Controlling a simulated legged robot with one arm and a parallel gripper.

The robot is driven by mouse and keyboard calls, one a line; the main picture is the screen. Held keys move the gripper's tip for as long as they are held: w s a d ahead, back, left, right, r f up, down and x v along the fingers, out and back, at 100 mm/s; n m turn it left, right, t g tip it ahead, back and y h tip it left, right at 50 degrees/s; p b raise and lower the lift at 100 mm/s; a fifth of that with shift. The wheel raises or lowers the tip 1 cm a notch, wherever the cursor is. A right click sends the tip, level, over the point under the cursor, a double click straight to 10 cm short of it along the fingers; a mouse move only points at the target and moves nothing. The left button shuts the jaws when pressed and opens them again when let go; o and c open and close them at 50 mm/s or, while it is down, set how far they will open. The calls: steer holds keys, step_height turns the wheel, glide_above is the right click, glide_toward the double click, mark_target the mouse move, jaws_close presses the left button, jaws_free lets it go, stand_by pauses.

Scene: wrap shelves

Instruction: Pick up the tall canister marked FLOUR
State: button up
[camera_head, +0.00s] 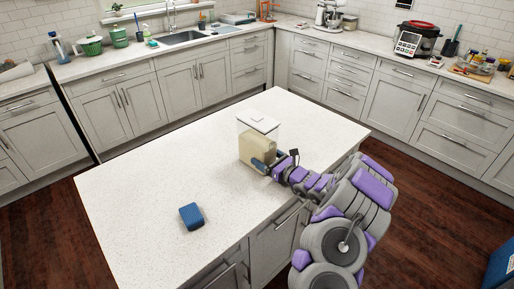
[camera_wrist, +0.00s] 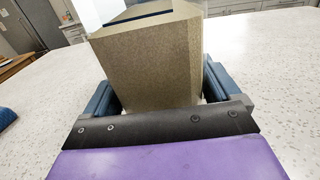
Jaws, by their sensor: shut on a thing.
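The tall canister (camera_head: 259,143) stands upright on the white island, with a clear upper part, a pale lid and beige contents. No FLOUR lettering can be read on it. In the wrist view the canister (camera_wrist: 150,62) fills the space between the two blue fingers. My gripper (camera_head: 262,165) is low on the canister's near side and is shut on it. In the wrist view my gripper (camera_wrist: 158,88) has one finger on each side of the canister. Whether its base is lifted off the top cannot be told.
A small blue block (camera_head: 191,216) lies on the island (camera_head: 150,185) at the front left. The rest of the island top is clear.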

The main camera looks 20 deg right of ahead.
steer(key=shift+c, duration=0.8)
